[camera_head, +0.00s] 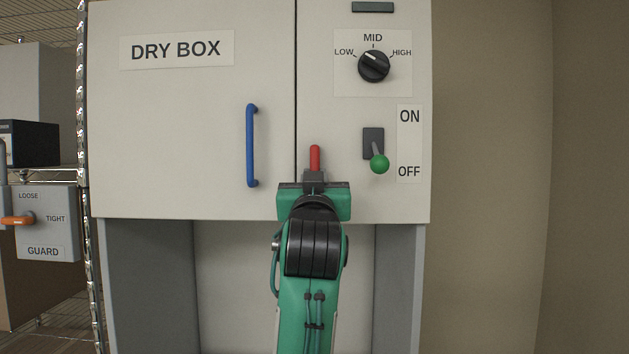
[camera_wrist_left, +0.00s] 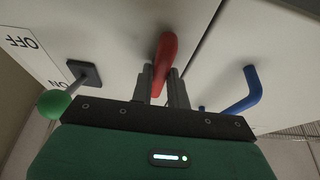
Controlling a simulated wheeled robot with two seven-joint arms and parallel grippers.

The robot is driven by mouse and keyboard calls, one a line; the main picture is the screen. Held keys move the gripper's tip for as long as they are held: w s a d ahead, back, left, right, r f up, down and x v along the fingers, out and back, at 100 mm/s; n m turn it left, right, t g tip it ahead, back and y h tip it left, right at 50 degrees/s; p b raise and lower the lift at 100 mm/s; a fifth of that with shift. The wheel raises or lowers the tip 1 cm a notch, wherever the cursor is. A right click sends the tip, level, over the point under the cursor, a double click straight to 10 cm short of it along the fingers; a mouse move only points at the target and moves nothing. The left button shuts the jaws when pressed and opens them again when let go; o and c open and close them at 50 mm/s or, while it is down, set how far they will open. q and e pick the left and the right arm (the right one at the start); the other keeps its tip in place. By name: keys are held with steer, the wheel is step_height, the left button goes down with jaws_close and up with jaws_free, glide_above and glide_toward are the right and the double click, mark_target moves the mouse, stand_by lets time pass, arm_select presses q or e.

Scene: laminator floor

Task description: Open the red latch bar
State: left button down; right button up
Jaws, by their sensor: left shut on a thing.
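The red latch bar (camera_head: 315,156) stands upright at the seam between the dry box door (camera_head: 190,120) and the control panel. It also shows in the left wrist view (camera_wrist_left: 164,58), between the two grey fingers. My left gripper (camera_head: 314,176) is shut on the lower part of the bar. It also shows in the left wrist view (camera_wrist_left: 162,84). The gripper hides the bar's lower end and its mount. The door looks closed, with a vertical blue handle (camera_head: 251,145) to the left of the bar. My right gripper is not in view.
A green-knobbed toggle switch (camera_head: 379,163) sits close to the right of the gripper, with a black dial (camera_head: 373,66) above it. A guard box with an orange lever (camera_head: 18,220) is at the far left, by a wire rack. The space under the box looks open.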

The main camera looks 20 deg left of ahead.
arm_select(q)
steer(key=c, duration=1.4)
jaws_free()
steer(key=shift+o, duration=0.2)
steer(key=shift+s, duration=0.1)
steer(key=b+v, duration=0.5)
steer(key=v, duration=0.8)
steer(key=shift+s+d+f, duration=0.2)
steer(key=shift+s, duration=0.05)
steer(key=shift+w+f, duration=0.1)
